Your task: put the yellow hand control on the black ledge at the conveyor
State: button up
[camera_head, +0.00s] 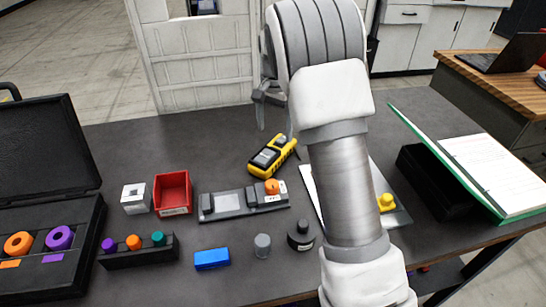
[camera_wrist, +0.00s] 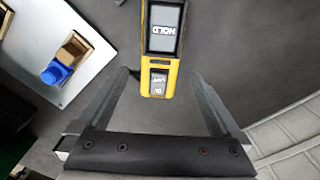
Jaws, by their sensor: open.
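The yellow hand control (camera_head: 272,156) lies on the dark table. It has black parts and is partly close to my arm in the head view. In the wrist view the hand control (camera_wrist: 162,85) shows two grey label panels and lies between and beyond my fingers. My gripper (camera_head: 275,112) is above the table near it, its fingers pointing down. In the wrist view my gripper (camera_wrist: 165,75) is open, with nothing held. I cannot make out a conveyor or a ledge at one in either view.
A grey fixture (camera_head: 235,203) with an orange knob lies in front of the hand control. A red bin (camera_head: 173,192), blue block (camera_head: 212,259) and black case (camera_head: 40,140) are left. A green folder (camera_head: 450,160) leans at right. A white plate (camera_wrist: 50,25) shows in the wrist view.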

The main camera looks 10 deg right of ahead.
aim_at(274, 150)
notch_tip(274, 150, down, 9)
jog(key=shift+a+r+b, duration=0.1)
jog(key=shift+r+b, duration=0.1)
jog(key=shift+b, duration=0.15)
jog(key=shift+r, duration=0.1)
grip_shut()
dwell(0.4)
